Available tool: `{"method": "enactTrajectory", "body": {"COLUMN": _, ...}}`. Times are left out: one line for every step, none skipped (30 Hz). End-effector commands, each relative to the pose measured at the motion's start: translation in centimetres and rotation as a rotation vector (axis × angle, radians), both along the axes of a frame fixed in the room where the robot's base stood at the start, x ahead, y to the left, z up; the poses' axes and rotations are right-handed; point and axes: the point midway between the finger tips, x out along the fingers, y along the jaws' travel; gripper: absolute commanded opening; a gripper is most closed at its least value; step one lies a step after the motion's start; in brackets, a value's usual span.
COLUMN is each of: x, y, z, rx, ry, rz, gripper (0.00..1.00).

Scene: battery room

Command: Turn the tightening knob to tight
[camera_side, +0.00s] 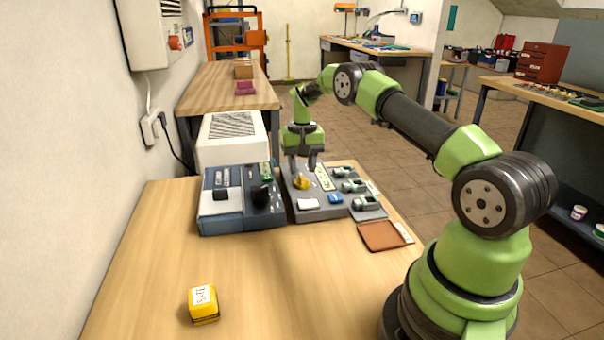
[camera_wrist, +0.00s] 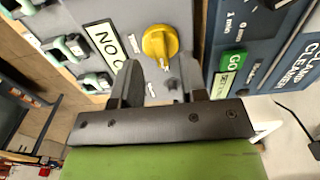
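The yellow knob (camera_side: 301,182) stands on a grey panel (camera_side: 324,213), near its left side. In the wrist view the knob (camera_wrist: 160,44) has a raised grip bar and a pale pointer mark; the setting words around it are too small to read. My gripper (camera_side: 302,166) hangs pointing down just above and behind the knob in the side view. Its two fingers are apart, and nothing shows between them. In the wrist view my gripper (camera_wrist: 160,72) has its fingertips just short of the knob, one toward each side, with no clear contact.
A blue machine (camera_side: 238,222) with a black knob (camera_side: 261,195) stands close left of the panel. The panel also bears a blue button (camera_side: 335,198) and several green-grey clamps. A brown tray (camera_side: 380,237) and a yellow labelled block (camera_side: 203,303) lie on the table. The front middle is clear.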

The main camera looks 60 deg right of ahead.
Motion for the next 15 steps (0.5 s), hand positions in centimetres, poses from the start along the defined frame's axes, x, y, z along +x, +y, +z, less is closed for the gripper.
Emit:
{"method": "enactTrajectory", "body": {"x": 0.0, "y": 0.0, "z": -0.9, "rx": 0.002, "ry": 0.002, "rz": 0.0, "gripper": 0.39}}
{"method": "enactTrajectory", "body": {"x": 0.0, "y": 0.0, "z": -1.2, "rx": 0.001, "ry": 0.001, "rz": 0.0, "gripper": 0.39}}
{"method": "enactTrajectory", "body": {"x": 0.0, "y": 0.0, "z": -1.6, "rx": 0.001, "ry": 0.001, "rz": 0.0, "gripper": 0.39}}
{"method": "enactTrajectory", "body": {"x": 0.0, "y": 0.0, "z": -1.9, "rx": 0.001, "ry": 0.001, "rz": -0.001, "gripper": 0.39}}
{"method": "enactTrajectory", "body": {"x": 0.0, "y": 0.0, "z": -2.1, "rx": 0.0, "ry": 0.0, "rz": -0.001, "gripper": 0.39}}
{"method": "enactTrajectory", "body": {"x": 0.0, "y": 0.0, "z": -2.3, "rx": 0.0, "ry": 0.0, "rz": -0.001, "gripper": 0.39}}
{"method": "enactTrajectory", "body": {"x": 0.0, "y": 0.0, "z": -2.5, "rx": 0.0, "ry": 0.0, "rz": -0.001, "gripper": 0.39}}
{"method": "enactTrajectory", "body": {"x": 0.0, "y": 0.0, "z": -2.6, "rx": 0.0, "ry": 0.0, "rz": -0.001, "gripper": 0.39}}
{"method": "enactTrajectory", "body": {"x": 0.0, "y": 0.0, "z": -2.6, "rx": -0.001, "ry": -0.001, "rz": 0.0, "gripper": 0.39}}
{"method": "enactTrajectory", "body": {"x": 0.0, "y": 0.0, "z": -2.6, "rx": -0.001, "ry": -0.001, "rz": 0.0, "gripper": 0.39}}
{"method": "enactTrajectory", "body": {"x": 0.0, "y": 0.0, "z": -2.7, "rx": -0.001, "ry": -0.001, "rz": 0.0, "gripper": 0.39}}
{"method": "enactTrajectory", "body": {"x": 0.0, "y": 0.0, "z": -2.6, "rx": -0.001, "ry": -0.001, "rz": 0.0, "gripper": 0.39}}
{"method": "enactTrajectory", "body": {"x": 0.0, "y": 0.0, "z": -2.6, "rx": 0.0, "ry": -0.001, "rz": 0.0, "gripper": 0.39}}
{"method": "enactTrajectory", "body": {"x": 0.0, "y": 0.0, "z": -2.6, "rx": 0.0, "ry": -0.001, "rz": 0.0, "gripper": 0.39}}
{"method": "enactTrajectory", "body": {"x": 0.0, "y": 0.0, "z": -2.6, "rx": 0.0, "ry": -0.001, "rz": 0.0, "gripper": 0.39}}
